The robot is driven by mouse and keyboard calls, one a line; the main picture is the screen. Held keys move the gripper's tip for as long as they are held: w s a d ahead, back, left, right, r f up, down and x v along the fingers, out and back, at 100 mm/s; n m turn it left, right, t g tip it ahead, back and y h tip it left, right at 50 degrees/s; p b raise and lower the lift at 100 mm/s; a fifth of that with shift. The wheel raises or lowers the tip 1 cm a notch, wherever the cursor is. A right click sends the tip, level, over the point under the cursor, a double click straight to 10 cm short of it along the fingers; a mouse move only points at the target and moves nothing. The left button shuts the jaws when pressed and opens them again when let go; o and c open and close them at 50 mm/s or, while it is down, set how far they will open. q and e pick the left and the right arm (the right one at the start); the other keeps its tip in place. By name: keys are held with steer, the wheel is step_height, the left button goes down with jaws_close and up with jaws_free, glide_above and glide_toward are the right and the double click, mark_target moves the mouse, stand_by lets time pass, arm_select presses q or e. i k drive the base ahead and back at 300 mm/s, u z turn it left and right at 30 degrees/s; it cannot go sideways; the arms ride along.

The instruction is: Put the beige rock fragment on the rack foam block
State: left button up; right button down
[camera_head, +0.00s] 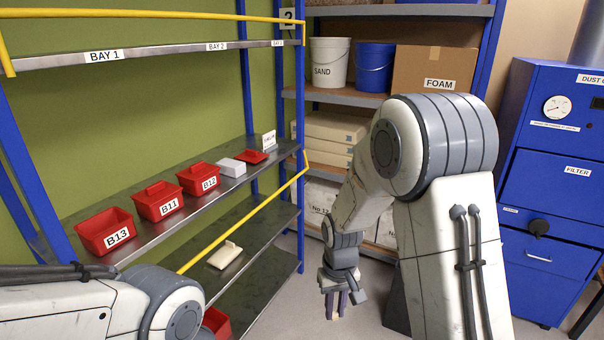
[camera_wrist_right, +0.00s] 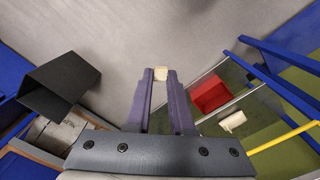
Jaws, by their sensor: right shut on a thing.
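The beige rock fragment (camera_wrist_right: 160,73) is a small pale piece between the fingertips of my right gripper (camera_wrist_right: 160,78). The right gripper is shut on it. In the head view my right gripper (camera_head: 335,308) hangs low over the floor, to the right of the rack and apart from it. A whitish block (camera_head: 231,167), likely the rack foam block, lies on the rack's middle shelf, right of the red bins. Its top looks bare. My left arm enters at the lower left, but its gripper is out of view.
Red bins (camera_head: 158,200) line the middle shelf, with a flat red tray (camera_head: 252,157) beyond the block. A beige piece (camera_head: 224,254) lies on the lower shelf. A yellow rail (camera_head: 240,222) slants across the rack front. A blue cabinet (camera_head: 548,190) stands right.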

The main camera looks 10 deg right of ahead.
mark_target(228, 161)
steer(key=z, duration=1.1)
steer(key=i, duration=0.95)
steer(key=u, duration=0.55)
steer(key=i, duration=0.7)
steer(key=u, duration=0.7)
